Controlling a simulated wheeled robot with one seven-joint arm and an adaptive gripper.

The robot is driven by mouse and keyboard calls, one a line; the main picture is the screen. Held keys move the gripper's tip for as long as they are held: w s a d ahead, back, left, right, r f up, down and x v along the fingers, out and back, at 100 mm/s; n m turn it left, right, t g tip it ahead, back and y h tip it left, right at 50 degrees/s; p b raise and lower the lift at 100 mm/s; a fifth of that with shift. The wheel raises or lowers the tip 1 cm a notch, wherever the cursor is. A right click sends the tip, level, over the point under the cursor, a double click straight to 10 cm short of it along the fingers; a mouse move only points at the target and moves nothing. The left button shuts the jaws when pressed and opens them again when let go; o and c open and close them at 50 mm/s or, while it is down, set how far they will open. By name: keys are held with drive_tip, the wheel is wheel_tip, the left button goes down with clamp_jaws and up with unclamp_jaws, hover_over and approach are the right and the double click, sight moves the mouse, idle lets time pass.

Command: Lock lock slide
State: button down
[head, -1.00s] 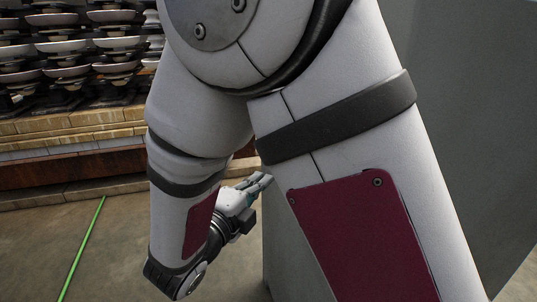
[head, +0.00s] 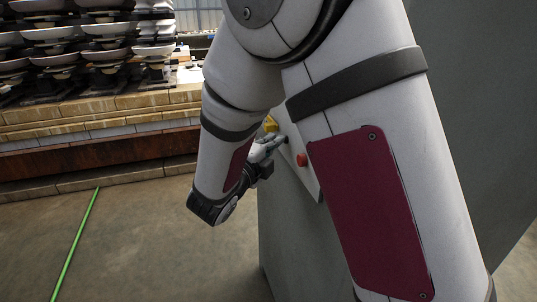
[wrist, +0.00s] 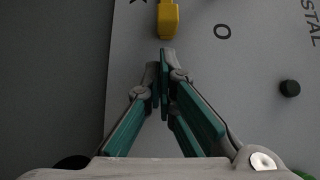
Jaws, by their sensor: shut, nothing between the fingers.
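A yellow handle-like part (wrist: 168,20) sits on a light grey panel (wrist: 240,60) at the top of the wrist view, cut off by the frame edge. It also shows in the head view (head: 270,124). I cannot tell whether it is the lock slide. My gripper (wrist: 167,56) is shut and empty, with its fingertips just below the yellow part in the wrist view. I cannot tell whether they touch it. In the head view my gripper (head: 278,142) is beside the panel, partly behind my arm.
A black knob (wrist: 289,88) and an "O" mark are to the right on the panel. A red button (head: 302,159) is on the panel in the head view. The grey cabinet (head: 290,245) is close to my arm. Insulator stacks (head: 60,50) stand behind at left.

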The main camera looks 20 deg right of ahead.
sight(267, 132)
drive_tip(key=shift+w, duration=1.15)
drive_tip(key=shift+w+p, duration=0.4)
drive_tip(key=shift+w, duration=1.4)
